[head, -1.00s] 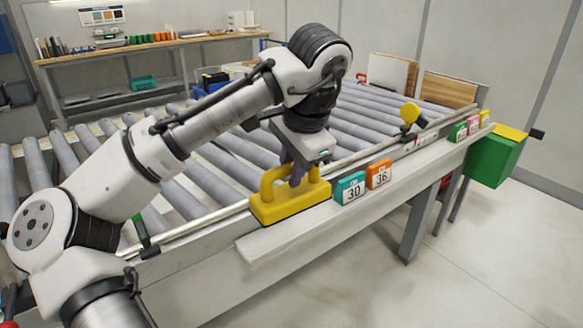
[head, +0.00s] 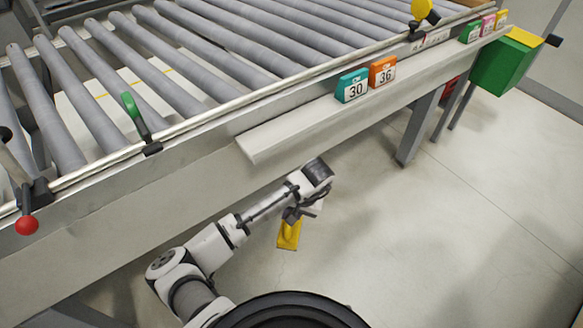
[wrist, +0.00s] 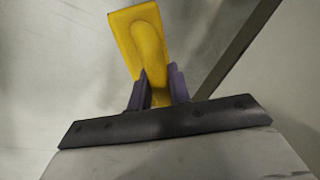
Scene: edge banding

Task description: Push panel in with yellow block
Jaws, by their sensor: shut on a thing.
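The yellow block (head: 289,236) is held in my gripper (head: 300,213), low in front of the conveyor and below its ledge, clear of both. In the wrist view the block (wrist: 137,38) stands out beyond the two purple fingers of my gripper (wrist: 158,86), which close on its handle from both sides. In the head view the block hangs tilted with its flat side down.
The roller conveyor (head: 210,62) runs across the back, with a pale front ledge (head: 330,115). A teal block marked 30 (head: 352,86) and an orange block marked 36 (head: 382,72) stand on the ledge. A green box (head: 505,65) is at right. Floor at right is open.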

